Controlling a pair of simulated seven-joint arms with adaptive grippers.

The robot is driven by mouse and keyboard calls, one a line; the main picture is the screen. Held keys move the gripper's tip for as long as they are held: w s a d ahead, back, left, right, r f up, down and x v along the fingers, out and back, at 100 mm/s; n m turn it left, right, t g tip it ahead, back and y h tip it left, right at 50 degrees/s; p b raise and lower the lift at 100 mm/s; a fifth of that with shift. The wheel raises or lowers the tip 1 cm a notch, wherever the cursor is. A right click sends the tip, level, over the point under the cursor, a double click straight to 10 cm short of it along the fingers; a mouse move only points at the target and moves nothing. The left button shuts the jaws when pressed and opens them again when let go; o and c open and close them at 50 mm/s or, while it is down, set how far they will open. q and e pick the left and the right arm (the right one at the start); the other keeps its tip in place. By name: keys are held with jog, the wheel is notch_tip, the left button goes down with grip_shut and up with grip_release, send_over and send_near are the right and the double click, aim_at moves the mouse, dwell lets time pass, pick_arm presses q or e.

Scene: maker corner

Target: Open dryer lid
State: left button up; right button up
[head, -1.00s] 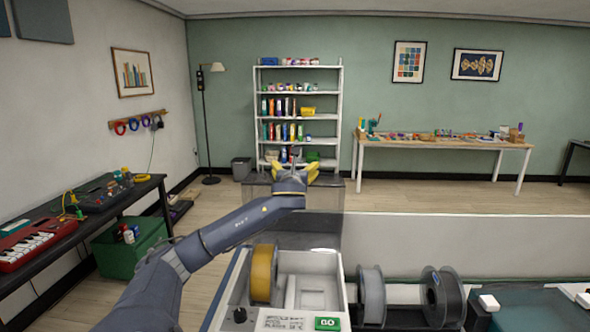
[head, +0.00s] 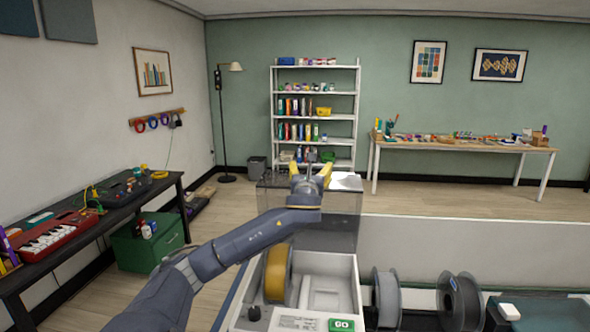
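The filament dryer (head: 262,318) is at the bottom centre of the head view, a pale box with a green GO button on its front. A yellow spool (head: 276,274) sits inside its left part, and the inside shows uncovered. The clear, smoky lid (head: 338,228) stands raised behind the box. My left arm reaches across in front of the lid. My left gripper (head: 311,170), with yellow fingers, is at the lid's upper edge. Its fingers are apart, with a small grey piece between them that I cannot identify. Whether they touch the lid is unclear. My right gripper is out of view.
Two grey spools (head: 387,298) (head: 460,300) stand right of the dryer. A low pale partition (head: 480,245) runs behind them. A black table (head: 95,225) with a red keyboard is at the left. Open floor lies beyond, before the white shelf (head: 315,90).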

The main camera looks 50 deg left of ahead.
pick_arm(q)
jog(key=shift+s+d+t+y, duration=0.3)
jog(key=shift+s+d, duration=0.45)
jog(key=o, duration=1.3)
jog(key=shift+r, duration=0.1)
jog(key=shift+o, duration=0.2)
jog(key=v, duration=1.2)
